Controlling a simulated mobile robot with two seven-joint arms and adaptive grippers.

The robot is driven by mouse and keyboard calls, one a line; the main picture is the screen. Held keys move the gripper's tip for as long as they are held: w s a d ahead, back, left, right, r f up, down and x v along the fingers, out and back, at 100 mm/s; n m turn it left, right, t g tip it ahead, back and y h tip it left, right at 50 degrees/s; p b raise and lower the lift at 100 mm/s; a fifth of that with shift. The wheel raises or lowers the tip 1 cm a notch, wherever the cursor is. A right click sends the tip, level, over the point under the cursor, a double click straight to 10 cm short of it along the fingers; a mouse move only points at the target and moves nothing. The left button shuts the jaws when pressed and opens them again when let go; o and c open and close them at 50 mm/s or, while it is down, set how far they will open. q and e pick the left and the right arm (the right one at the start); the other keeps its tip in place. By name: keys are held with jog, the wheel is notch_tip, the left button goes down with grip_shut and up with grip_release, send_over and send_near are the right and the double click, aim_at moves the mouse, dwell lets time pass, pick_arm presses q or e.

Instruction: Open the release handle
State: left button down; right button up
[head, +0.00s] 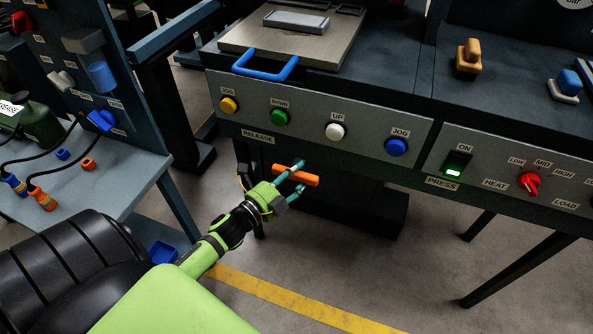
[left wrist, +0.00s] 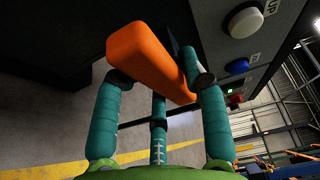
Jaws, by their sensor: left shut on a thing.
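The release handle is an orange bar (head: 310,178) below the front panel, under the RELEASE label (head: 257,137). In the left wrist view the orange handle (left wrist: 148,60) lies across the picture between my fingers. My left gripper (head: 291,178) is shut on the handle, with its teal fingers on either side of it; the gripper also shows in the left wrist view (left wrist: 160,95). Part of the handle and its mount are hidden behind the fingers and in the shadow under the panel. My right gripper is not in view.
Above the handle the panel carries yellow (head: 229,105), green (head: 279,117), white (head: 335,131) and blue (head: 395,147) buttons. A blue-handled platen (head: 268,68) lies above them. The PRESS switch (head: 456,164) glows green. A side bench (head: 120,190) stands left. The floor below my gripper is open.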

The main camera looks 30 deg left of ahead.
pick_arm(q)
jog(key=c, duration=1)
grip_release()
jog(key=shift+w, duration=0.1)
jog(key=shift+o, duration=1.1)
jog(key=shift+s+a, duration=0.1)
jog(key=shift+s, duration=0.35)
jog(key=s+a, duration=0.1)
jog(key=s, duration=1)
jog(key=shift+a, duration=0.35)
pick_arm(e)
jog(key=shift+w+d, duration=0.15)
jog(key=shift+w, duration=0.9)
pick_arm(q)
jog(key=shift+w, duration=0.1)
